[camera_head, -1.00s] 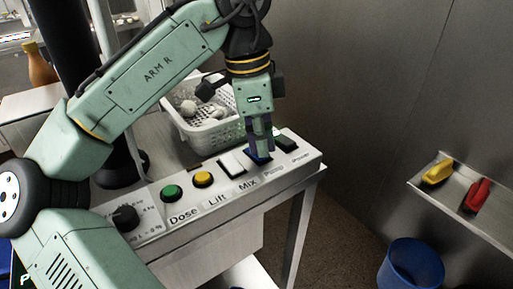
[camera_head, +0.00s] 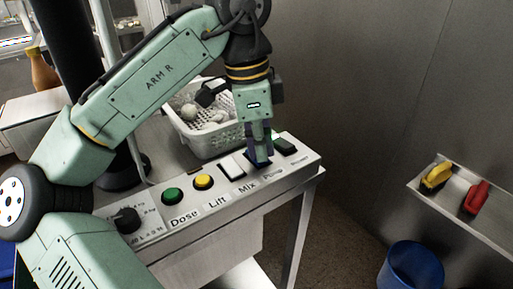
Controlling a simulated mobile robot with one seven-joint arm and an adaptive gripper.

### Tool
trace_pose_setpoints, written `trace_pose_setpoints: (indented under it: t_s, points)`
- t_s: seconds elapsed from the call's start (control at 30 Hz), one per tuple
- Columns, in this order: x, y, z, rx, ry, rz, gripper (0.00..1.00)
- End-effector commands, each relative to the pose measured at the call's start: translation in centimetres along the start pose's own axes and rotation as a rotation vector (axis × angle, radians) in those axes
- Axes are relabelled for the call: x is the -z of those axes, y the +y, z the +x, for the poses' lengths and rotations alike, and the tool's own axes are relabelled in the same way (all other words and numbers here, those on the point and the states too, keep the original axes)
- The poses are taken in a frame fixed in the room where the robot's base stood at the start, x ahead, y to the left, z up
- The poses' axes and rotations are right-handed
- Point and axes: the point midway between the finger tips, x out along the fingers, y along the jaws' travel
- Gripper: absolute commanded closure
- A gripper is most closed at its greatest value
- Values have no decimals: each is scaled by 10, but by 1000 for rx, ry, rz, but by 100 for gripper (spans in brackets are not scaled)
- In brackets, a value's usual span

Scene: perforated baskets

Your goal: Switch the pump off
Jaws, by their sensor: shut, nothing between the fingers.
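A slanted light control panel (camera_head: 215,215) carries a row of labelled controls. The label "Pump" (camera_head: 273,175) lies below a dark blue rocker switch (camera_head: 255,159), which is mostly hidden behind my fingertips. My gripper (camera_head: 262,163) points down with its fingers shut and empty. Its tips are at the pump switch and seem to touch it, though the exact contact is hidden. I cannot tell which way the switch is tipped.
A yellow button (camera_head: 203,181), green button (camera_head: 172,195) and black knob (camera_head: 126,219) sit further left. A white perforated basket (camera_head: 215,139) stands close behind.

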Motion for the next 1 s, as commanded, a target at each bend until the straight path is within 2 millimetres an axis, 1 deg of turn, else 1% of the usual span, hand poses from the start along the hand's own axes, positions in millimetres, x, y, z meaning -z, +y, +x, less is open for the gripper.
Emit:
trace_pose_setpoints:
  t_s: [0.03, 0.73, 0.83, 1.0]
  points:
    - [0, 0, 4, -14, 16, 2, 100]
    - [8, -1, -52, -8, 13, 3, 100]
    - [9, -1, -56, -8, 13, 3, 100]
    - [9, -1, -57, -8, 13, 3, 100]
